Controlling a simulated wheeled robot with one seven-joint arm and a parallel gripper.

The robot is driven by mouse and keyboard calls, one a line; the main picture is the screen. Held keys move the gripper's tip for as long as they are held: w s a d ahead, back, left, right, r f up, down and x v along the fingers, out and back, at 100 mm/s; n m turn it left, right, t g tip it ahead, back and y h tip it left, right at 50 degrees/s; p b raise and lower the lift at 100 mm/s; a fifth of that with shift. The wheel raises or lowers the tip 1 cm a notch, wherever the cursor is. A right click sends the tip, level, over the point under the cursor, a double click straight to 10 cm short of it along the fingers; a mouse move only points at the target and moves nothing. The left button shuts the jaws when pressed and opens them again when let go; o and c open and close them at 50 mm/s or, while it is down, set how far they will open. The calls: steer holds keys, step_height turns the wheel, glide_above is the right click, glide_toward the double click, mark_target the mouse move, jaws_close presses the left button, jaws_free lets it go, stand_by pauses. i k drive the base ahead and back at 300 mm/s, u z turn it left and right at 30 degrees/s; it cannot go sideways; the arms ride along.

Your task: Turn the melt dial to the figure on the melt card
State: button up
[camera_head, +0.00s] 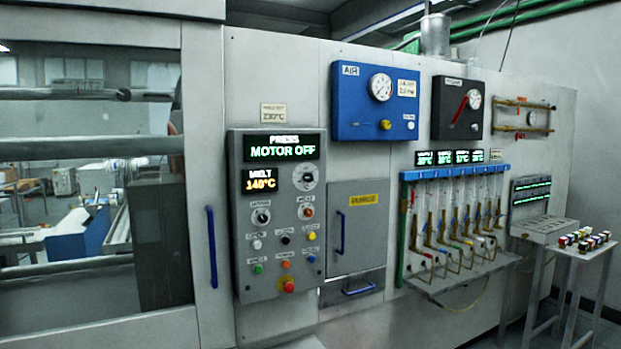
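The grey press panel (260,215) stands at the centre left. Its amber melt display (261,180) reads "MELT 140°C". A round light dial (308,177) sits right of that display; it looks like the melt dial, but its marks are too small to read. A small cream card (273,113) is on the wall above the panel. Its lower line looks like 230°C; its upper line is blurred. My gripper is not in view.
A display (285,147) above reads "PRESS MOTOR OFF". Smaller knobs, several coloured buttons and a red stop button (288,284) sit lower on the panel. A blue handle (212,246) is left; a grey door (352,230) and glass tubes (459,210) are right.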

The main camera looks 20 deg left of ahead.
mark_target(308, 177)
steer(key=u, duration=0.3)
steer(key=i, duration=0.95)
steer(key=u, duration=1.55)
steer(key=i, duration=0.8)
steer(key=u, duration=0.85)
